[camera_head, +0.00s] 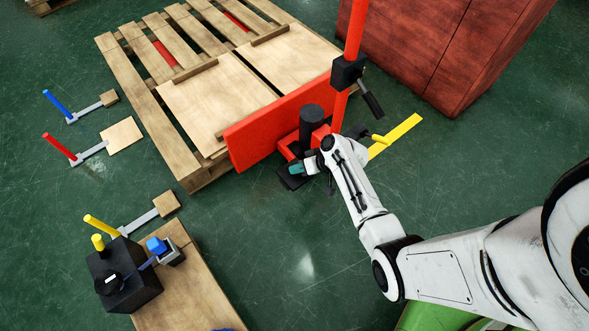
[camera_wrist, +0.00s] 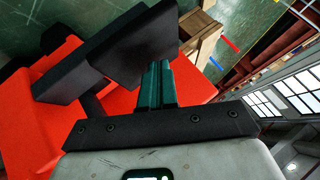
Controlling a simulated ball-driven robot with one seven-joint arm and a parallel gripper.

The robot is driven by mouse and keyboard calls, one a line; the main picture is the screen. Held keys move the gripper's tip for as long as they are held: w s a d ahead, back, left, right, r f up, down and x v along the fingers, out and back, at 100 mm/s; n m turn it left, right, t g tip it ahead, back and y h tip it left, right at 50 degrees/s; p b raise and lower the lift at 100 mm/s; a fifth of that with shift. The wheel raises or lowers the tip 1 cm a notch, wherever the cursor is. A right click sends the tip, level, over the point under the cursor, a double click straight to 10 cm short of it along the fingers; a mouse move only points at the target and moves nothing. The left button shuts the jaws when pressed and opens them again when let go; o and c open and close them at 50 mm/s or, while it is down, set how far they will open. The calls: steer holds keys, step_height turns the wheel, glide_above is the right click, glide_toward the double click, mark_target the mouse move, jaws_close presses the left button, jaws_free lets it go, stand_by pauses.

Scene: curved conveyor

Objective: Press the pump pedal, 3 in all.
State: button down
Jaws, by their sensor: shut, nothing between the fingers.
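The red pallet jack (camera_head: 262,126) stands against the wooden pallet, with a black pump cylinder (camera_head: 311,117) and an upright red handle. A black pedal plate (camera_head: 291,181) sits low at its front; a black plate on a black arm, seemingly the pedal (camera_wrist: 125,50), is large in the wrist view. My gripper (camera_head: 295,169) has teal fingers and is shut and empty. It is right at the pedal; in the wrist view its fingertips (camera_wrist: 158,66) overlap the plate's edge. I cannot tell whether they touch it or whether the pedal is down.
The pallet (camera_head: 190,171) carries boards behind the jack. A red crate-like block (camera_head: 430,50) stands at upper right. A yellow floor strip (camera_head: 397,135) lies right of the jack. A black control box (camera_head: 122,278) is at lower left. Green floor in front is clear.

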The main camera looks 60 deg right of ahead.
steer(key=shift+r+p, duration=0.85)
steer(key=shift+r, duration=0.2)
steer(key=shift+r, duration=0.1)
step_height(320, 180, up, 5)
steer(key=p, duration=0.4)
stand_by(0.5)
steer(key=s+a+r+n+g, duration=0.4)
steer(key=s+a+r+g, duration=0.1)
steer(key=s+a, duration=0.5)
steer(key=s+a+r+g+h+p, duration=0.1)
steer(key=s+a+r+g+h, duration=0.25)
steer(key=s+r, duration=0.7)
step_height(320, 180, up, 22)
steer(key=w+p, duration=0.1)
steer(key=p, duration=2.1)
steer(key=shift+w+r+n+t+p, duration=0.2)
steer(key=shift+n+t+p, duration=0.1)
steer(key=shift+t, duration=0.15)
